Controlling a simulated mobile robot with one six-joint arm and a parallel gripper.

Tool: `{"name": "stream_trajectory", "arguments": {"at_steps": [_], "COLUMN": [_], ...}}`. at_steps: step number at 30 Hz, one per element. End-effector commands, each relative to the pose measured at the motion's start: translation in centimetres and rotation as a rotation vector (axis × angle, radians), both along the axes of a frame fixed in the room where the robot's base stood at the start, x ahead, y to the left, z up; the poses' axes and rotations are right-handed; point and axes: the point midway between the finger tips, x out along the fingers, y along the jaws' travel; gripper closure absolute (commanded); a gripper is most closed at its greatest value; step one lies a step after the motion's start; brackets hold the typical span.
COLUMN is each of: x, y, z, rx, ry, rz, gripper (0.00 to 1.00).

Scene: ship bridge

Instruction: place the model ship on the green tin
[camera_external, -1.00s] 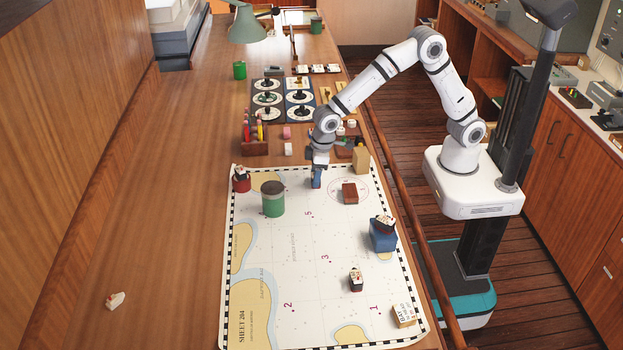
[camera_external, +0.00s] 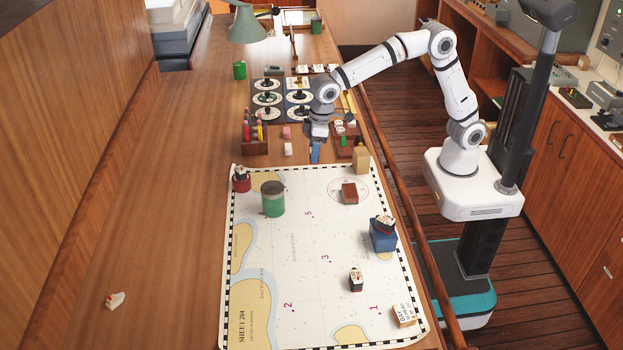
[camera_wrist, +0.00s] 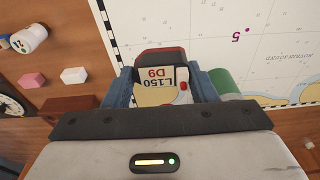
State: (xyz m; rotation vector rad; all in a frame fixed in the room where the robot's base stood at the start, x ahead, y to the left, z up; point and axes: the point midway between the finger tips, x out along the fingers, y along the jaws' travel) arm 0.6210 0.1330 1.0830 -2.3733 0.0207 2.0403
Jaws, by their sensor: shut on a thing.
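My gripper (camera_external: 315,156) hangs past the chart's far edge, near the wooden racks. In the wrist view its blue fingers are shut on a small block-like model ship (camera_wrist: 163,77) with a dark and red end and a white label reading L150 D9. The ship is hard to make out in the external view. The green tin (camera_external: 273,203) stands upright on the chart's far left part, nearer the camera than my gripper and apart from it. A green curved side, likely this tin (camera_wrist: 222,80), shows beside the right finger.
Another green tin (camera_external: 239,70) is far back.

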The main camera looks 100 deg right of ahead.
Motion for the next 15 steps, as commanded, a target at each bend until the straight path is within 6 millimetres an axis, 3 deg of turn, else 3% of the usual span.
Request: {"name": "stream_trajectory", "arguments": {"at_steps": [15], "x": [10.4], "y": [7.8], "z": [7.4], "rx": [0.000], "ry": [0.002], "rz": [0.261], "gripper": [0.70]}}
